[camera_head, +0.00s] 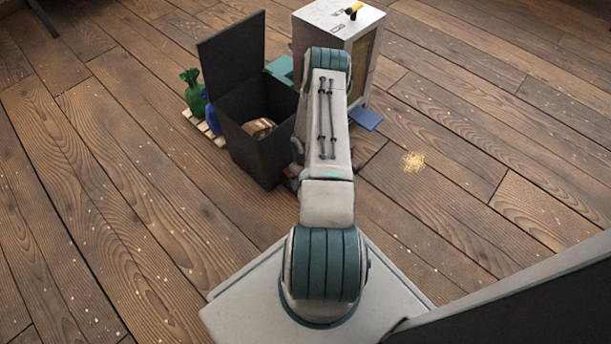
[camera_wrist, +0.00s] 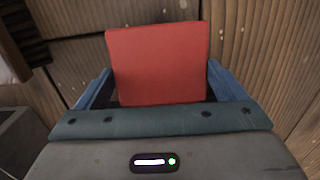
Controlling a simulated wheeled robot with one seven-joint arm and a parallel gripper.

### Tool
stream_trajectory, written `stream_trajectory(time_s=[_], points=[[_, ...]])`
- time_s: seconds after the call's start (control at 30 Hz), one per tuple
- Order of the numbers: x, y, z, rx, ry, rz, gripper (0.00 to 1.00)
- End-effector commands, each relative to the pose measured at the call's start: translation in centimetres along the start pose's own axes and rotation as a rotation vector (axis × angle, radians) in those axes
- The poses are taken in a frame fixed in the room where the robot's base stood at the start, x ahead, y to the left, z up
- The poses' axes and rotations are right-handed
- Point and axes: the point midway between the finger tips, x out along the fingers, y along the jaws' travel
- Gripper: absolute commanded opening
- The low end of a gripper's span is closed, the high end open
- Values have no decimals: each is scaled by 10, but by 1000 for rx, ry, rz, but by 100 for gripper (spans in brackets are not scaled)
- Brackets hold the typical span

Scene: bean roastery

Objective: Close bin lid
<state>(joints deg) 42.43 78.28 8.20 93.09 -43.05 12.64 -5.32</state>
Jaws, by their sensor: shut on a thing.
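A dark bin (camera_head: 268,160) stands on the floor left of my arm in the head view. Its lid (camera_head: 231,55) is open, standing upright along the bin's left side. A brown item (camera_head: 259,127) lies inside the bin. In the wrist view, my gripper (camera_wrist: 158,76) has its blue fingers on either side of a red block (camera_wrist: 158,60) and is shut on it. In the head view the gripper is mostly hidden by my arm; small red and blue patches show low beside the bin's right side.
Green (camera_head: 190,90) and blue (camera_head: 211,118) sacks sit on a pale pallet (camera_head: 204,127) left of the bin. A white cabinet (camera_head: 325,20) with a yellow-and-black item on top stands behind. A flat blue piece (camera_head: 366,118) and yellow spill (camera_head: 413,161) lie right. Floor at left is clear.

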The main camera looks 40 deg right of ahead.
Motion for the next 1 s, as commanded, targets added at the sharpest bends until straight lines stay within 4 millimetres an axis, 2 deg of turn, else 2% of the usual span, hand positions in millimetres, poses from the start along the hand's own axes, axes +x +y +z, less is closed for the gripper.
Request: stream_trajectory(time_s=[0.03,0.37,0.4,0.43,0.67,0.77,0.87,1.0], points=[[-4,0,-14,-5,31,4,50],[-5,0,-14,-4,32,5,50],[-5,0,-14,-4,32,5,93],[-5,0,-14,-4,32,4,100],[-3,3,-7,5,22,2,100],[-10,3,-6,6,20,2,100],[-25,3,-6,4,20,2,100],[-57,2,-7,1,22,4,100]])
